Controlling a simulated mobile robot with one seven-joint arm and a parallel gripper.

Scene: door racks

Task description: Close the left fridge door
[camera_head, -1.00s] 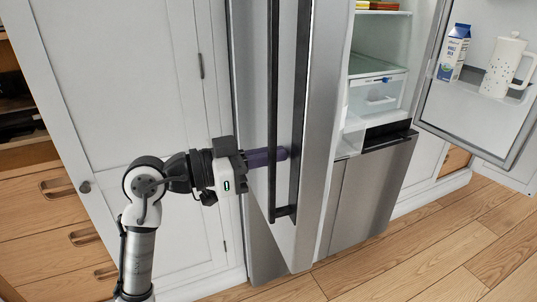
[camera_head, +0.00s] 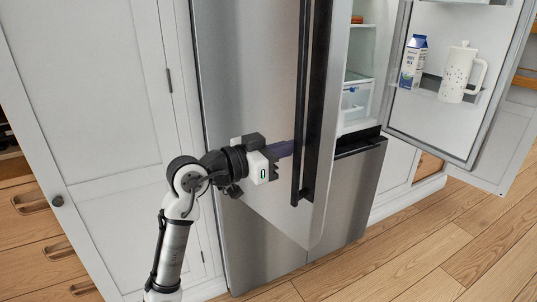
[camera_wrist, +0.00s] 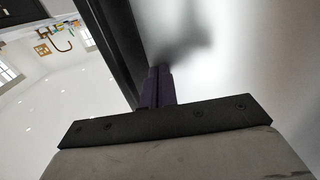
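The left fridge door (camera_head: 245,70) is a tall stainless panel with a long black vertical handle (camera_head: 316,110). It stands partly open, its free edge swung out in front of the fridge interior. My gripper (camera_head: 292,148) reaches across the outer face of this door to the handle. Its purple fingers (camera_wrist: 158,85) lie together with only a thin seam between them, and nothing shows between them. The fingers are close to the door face, beside the handle bar; in the wrist view I cannot tell whether the tips touch the door.
The right fridge door (camera_head: 460,120) is wide open, with a milk carton (camera_head: 413,62) and a white pitcher (camera_head: 460,72) on its shelf. White cabinets (camera_head: 90,110) stand at the left, with wooden drawers (camera_head: 40,235) beyond. Wooden floor (camera_head: 420,245) is clear at the lower right.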

